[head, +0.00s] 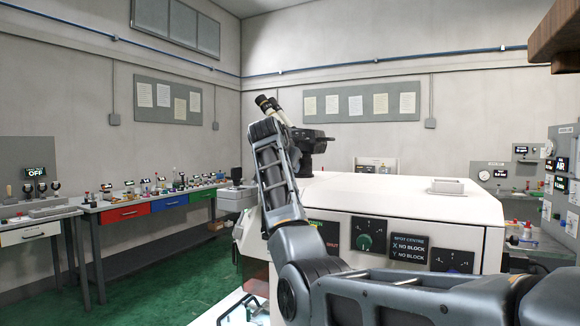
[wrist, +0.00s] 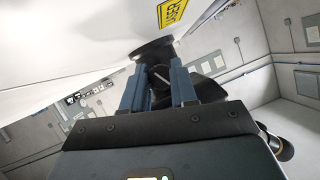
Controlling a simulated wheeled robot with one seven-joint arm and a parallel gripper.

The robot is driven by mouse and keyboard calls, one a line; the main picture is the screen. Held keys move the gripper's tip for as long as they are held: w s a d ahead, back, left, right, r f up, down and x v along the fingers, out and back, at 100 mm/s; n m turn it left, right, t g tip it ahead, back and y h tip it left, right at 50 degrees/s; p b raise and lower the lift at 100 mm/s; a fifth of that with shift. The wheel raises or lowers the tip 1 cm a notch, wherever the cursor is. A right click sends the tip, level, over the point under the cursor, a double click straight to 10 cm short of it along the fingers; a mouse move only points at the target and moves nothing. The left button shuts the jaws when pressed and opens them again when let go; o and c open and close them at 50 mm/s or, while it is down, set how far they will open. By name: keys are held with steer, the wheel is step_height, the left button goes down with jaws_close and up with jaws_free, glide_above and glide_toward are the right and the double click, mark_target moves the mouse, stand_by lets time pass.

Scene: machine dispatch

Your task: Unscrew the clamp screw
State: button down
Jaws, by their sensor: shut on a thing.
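In the wrist view, my gripper (wrist: 158,70) has its two blue fingers closed around a small dark part with a thin pale bar (wrist: 162,78), which appears to be the clamp screw. Its far side is hidden by dark housing, and I cannot tell how far it is threaded in. A black round mount (wrist: 153,50) lies just beyond the fingertips, against the white machine surface.
The white machine housing (head: 400,195) fills the centre, with a green knob (head: 367,236) and a readout panel (head: 409,247) on its front. A bench with coloured drawers (head: 125,213) stands left. A panel with gauges (head: 498,172) stands right. Green floor (head: 170,285) is open on the left.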

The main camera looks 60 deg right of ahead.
steer(key=n+g, duration=0.3)
steer(key=shift+w+r+n, duration=0.1)
steer(key=shift+w+n, duration=0.05)
steer(key=shift+n, duration=0.15)
steer(key=n+g, duration=0.2)
steer(key=n, duration=0.1)
steer(key=shift+w+g+h, duration=0.1)
steer(key=shift+g+h, duration=0.2)
steer(key=shift+g, duration=0.1)
steer(key=shift+n, duration=0.3)
steer(key=c, duration=0.9)
jaws_free()
steer(key=shift+a, duration=0.1)
steer(key=shift+b+v, duration=1.15)
steer(key=shift+v, duration=2.65)
steer(key=shift+w, duration=0.1)
steer(key=shift+c, duration=0.2)
